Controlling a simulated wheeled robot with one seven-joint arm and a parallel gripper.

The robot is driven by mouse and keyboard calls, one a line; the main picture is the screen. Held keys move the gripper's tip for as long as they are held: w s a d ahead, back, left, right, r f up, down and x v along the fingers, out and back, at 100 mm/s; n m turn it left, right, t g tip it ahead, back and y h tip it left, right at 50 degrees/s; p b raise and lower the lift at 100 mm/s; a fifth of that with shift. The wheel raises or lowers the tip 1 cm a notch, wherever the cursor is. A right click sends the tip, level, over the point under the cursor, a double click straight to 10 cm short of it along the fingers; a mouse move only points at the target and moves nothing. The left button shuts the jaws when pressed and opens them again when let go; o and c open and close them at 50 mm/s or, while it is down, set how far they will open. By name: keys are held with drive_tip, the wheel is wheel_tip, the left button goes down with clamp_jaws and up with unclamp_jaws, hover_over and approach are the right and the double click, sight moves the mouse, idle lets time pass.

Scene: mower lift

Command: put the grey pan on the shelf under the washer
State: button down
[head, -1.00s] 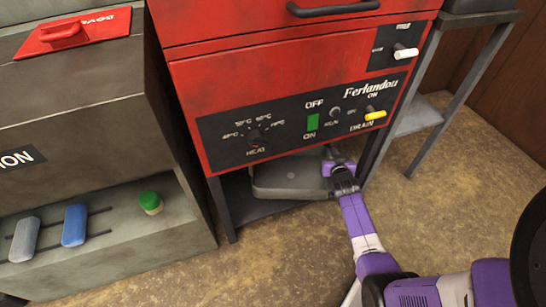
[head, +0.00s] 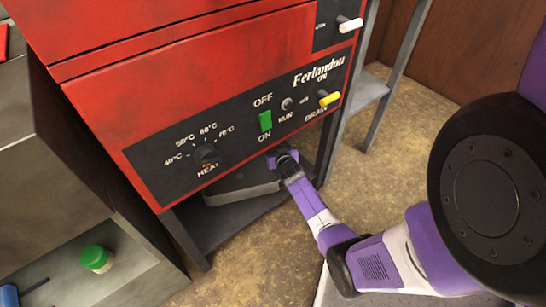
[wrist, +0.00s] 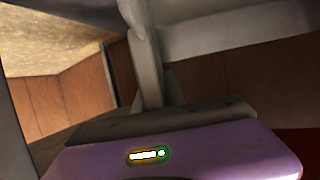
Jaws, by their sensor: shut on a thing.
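The grey pan (head: 243,188) is under the red washer (head: 200,100), over the dark shelf (head: 212,228) between the washer's legs. The washer's front panel hides its upper and rear part. I cannot tell whether its bottom rests on the shelf. My gripper (head: 282,162) is at the pan's right end, low under the washer's edge, and is shut on the pan; the fingertips are hard to make out. In the wrist view my purple gripper body fills the bottom, with grey surfaces close ahead.
The washer's front panel has a heat knob (head: 205,153), a green switch (head: 265,121) and a yellow-tipped drain lever (head: 328,98) just above my arm. A grey bench with a green-capped jar (head: 96,258) stands at left. Floor (head: 385,145) shows at right.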

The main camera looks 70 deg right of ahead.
drive_tip(key=shift+f+b, duration=1.65)
drive_tip(key=shift+f, duration=0.1)
drive_tip(key=shift+f, duration=0.2)
drive_tip(key=c, duration=1.4)
unclamp_jaws()
